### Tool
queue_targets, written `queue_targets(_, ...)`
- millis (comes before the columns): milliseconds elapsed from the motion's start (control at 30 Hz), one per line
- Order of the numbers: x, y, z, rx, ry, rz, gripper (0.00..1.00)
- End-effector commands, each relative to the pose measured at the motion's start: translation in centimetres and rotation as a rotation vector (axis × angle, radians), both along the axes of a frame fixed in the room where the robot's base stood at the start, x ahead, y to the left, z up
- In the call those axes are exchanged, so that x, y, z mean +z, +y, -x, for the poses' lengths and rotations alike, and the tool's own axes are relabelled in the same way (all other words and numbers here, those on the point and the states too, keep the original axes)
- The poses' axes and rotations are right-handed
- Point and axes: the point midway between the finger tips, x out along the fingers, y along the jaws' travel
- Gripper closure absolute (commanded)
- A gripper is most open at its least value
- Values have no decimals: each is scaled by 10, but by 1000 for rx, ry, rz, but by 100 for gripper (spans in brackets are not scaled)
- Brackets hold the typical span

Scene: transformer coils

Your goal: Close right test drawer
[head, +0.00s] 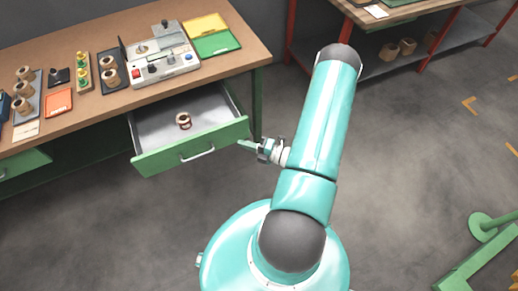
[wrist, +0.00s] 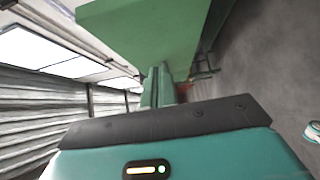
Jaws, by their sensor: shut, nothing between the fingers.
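The right test drawer (head: 189,152) is a green-fronted drawer with a light grey inside, pulled out from under the wooden bench. A small copper-coloured coil (head: 183,120) lies in it. Its pale bar handle (head: 198,154) is on the front. My gripper (head: 245,144) is shut and empty, at the right end of the drawer front. In the wrist view my gripper's fingers (wrist: 161,86) are together, just at a green panel (wrist: 145,35) that seems to be the drawer front. I cannot tell whether they touch it.
The wooden bench (head: 105,118) carries a test instrument (head: 160,58), several coils and coloured trays. Another green drawer front (head: 25,164) shows at the left. A red-framed shelf (head: 385,60) stands at the back right. The floor before the drawer is clear.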

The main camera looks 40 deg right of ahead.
Motion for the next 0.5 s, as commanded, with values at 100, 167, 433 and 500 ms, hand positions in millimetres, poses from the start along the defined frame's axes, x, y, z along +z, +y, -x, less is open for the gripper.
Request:
queue_targets(100,0,-8,-17,-1,-2,7,100)
queue_targets(167,0,-9,-23,-1,-1,5,100)
queue_targets(433,0,-13,-30,-4,0,4,100)
queue_targets(500,0,-13,-30,-4,0,4,100)
